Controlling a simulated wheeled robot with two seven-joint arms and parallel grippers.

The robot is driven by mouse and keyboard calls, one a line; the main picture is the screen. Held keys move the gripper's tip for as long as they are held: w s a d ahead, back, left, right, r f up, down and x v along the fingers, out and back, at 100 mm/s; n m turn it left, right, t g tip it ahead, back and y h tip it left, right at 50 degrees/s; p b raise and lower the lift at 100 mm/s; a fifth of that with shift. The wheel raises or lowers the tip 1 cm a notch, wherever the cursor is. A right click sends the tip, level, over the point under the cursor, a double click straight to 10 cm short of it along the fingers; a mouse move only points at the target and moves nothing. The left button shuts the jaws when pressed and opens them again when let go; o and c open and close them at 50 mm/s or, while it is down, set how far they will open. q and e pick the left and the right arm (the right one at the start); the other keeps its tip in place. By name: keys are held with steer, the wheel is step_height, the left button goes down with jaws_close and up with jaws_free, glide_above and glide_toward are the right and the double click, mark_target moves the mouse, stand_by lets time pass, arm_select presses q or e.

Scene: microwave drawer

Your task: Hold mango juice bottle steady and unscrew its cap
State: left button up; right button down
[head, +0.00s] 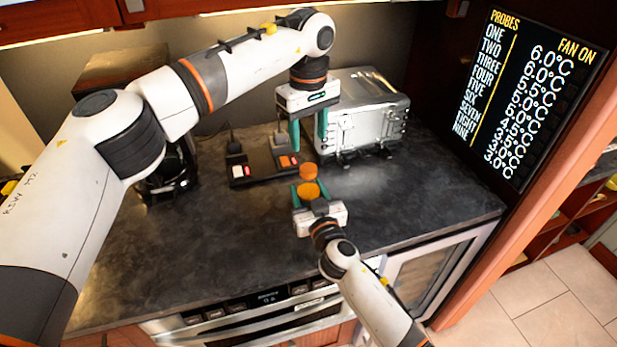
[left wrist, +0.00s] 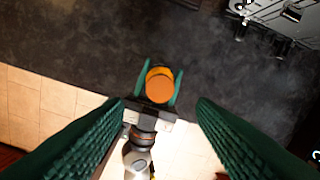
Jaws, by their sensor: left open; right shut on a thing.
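The mango juice bottle (head: 308,190) stands upright, with an orange body and a lighter orange cap (head: 308,170) above it. My right gripper (head: 309,192) is shut on the bottle's body, a finger on each side. My left gripper (head: 309,143) is open and empty, fingers pointing down, above and behind the bottle in the head view. In the left wrist view the cap (left wrist: 159,89) lies between and beyond my open left fingers, touching neither. The right gripper's fingers flank the bottle there too. The bottle's base is hidden.
A silver toaster-like appliance (head: 365,115) stands right of my left gripper. A dark tray-like device with coloured switches (head: 262,165) lies left of the bottle. A dark coffee maker (head: 168,170) stands farther left. The dark counter (head: 230,240) is clear in front.

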mark_target(308, 168)
arm_select(q)
steer(key=m, duration=0.6)
steer(key=shift+m, duration=0.9)
steer(key=shift+f, duration=0.2)
step_height(308, 168, down, 8)
steer(key=shift+r, duration=0.2)
